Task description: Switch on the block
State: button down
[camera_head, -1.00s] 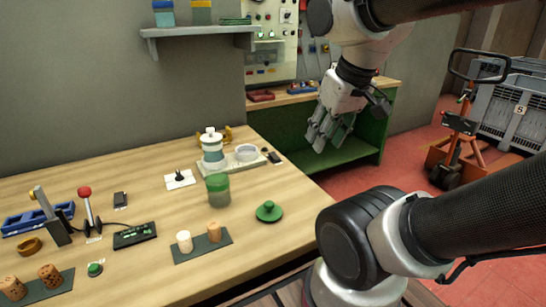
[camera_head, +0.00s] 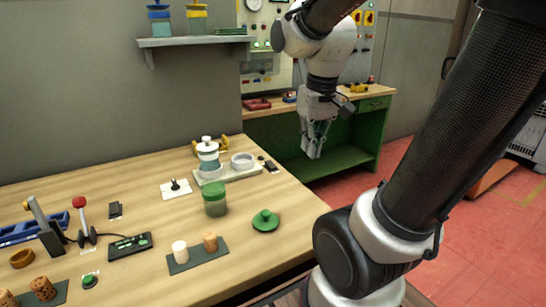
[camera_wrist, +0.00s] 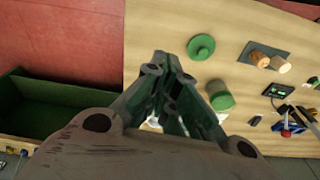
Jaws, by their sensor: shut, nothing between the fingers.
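A dark flat block with green marks (camera_head: 130,245) lies on the table's left part. It also shows in the wrist view (camera_wrist: 276,90). I cannot tell for certain that it is the task's block. A small black toggle on a white plate (camera_head: 175,188) stands farther back, and a small dark rocker-like piece (camera_head: 115,209) lies to its left. My gripper (camera_head: 313,150) is shut and empty. It hangs beyond the table's right edge in the head view, apart from these things. In the wrist view its fingers (camera_wrist: 172,72) point toward the table and hide part of it.
A green-lidded jar (camera_head: 215,200), a green round lid (camera_head: 265,220) and two stoppers on a dark mat (camera_head: 181,268) stand between my gripper and the block. A red-knobbed lever (camera_head: 82,220) and a green button (camera_head: 89,282) are at left. A green workbench (camera_head: 368,125) stands behind.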

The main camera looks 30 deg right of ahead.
jog(key=w+d+f+m, duration=0.2)
jog(key=w+m, duration=0.1)
jog(key=w, duration=0.3)
jog(key=w+d+f+m+g, duration=0.1)
jog(key=w+f+m, duration=0.15)
jog(key=w, duration=0.45)
jog(key=w+d+f+m, duration=0.2)
jog(key=w+m, duration=0.1)
jog(key=w, duration=0.3)
notch_tip(320, 180, up, 2)
jog(key=m+t, duration=0.2)
jog(key=m, duration=0.6)
send_over(271, 165)
jog(key=s+d, duration=0.2)
jog(key=shift+w+a+r, duration=0.1)
jog(key=shift+w+a, duration=0.15)
jog(key=x, duration=1.4)
jog(key=shift+s, duration=0.2)
